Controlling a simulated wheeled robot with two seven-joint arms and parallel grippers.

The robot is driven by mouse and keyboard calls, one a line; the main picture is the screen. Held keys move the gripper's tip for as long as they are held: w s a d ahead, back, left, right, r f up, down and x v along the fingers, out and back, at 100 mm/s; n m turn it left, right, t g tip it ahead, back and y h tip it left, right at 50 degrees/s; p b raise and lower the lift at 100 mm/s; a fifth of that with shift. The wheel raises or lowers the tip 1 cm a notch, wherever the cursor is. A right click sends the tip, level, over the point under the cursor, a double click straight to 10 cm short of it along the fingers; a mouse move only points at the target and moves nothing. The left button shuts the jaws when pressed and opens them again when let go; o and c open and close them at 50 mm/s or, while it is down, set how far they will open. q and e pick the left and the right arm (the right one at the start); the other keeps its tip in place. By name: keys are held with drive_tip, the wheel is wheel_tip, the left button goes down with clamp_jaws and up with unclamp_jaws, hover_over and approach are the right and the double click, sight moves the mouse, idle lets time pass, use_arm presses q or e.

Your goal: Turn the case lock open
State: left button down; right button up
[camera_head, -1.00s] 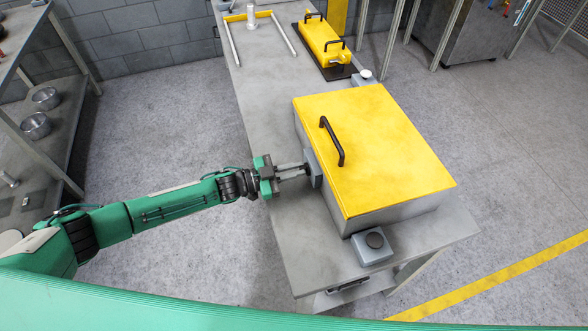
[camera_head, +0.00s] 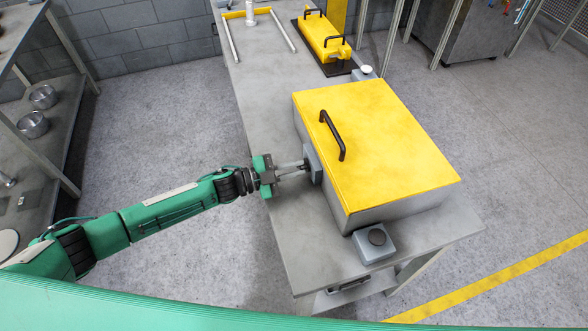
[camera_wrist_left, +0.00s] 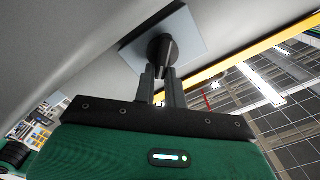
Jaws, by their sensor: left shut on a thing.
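The case (camera_head: 375,150) is a grey box with a yellow lid and a black handle (camera_head: 332,136), and the lid lies shut on it. The lock is on the case's left side: a grey plate (camera_head: 312,163) that also shows in the left wrist view (camera_wrist_left: 190,38), with a dark knob (camera_wrist_left: 163,50) at its middle. My left gripper (camera_head: 303,166) reaches the lock from the left. In the left wrist view its fingers (camera_wrist_left: 160,82) are shut on the knob. The fingertips partly hide the knob. My right gripper is out of view.
The case stands on a long grey table (camera_head: 255,120). A grey box with a dark round button (camera_head: 374,243) sits in front of it. Shelves (camera_head: 40,150) stand at the left.

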use_arm(q)
drive_tip(key=shift+f+m, duration=0.15)
drive_tip(key=shift+m, duration=0.45)
drive_tip(key=shift+s+b, duration=0.1)
drive_tip(key=shift+b, duration=0.25)
drive_tip(key=c, duration=1.5)
unclamp_jaws()
drive_tip(key=shift+o, duration=0.2)
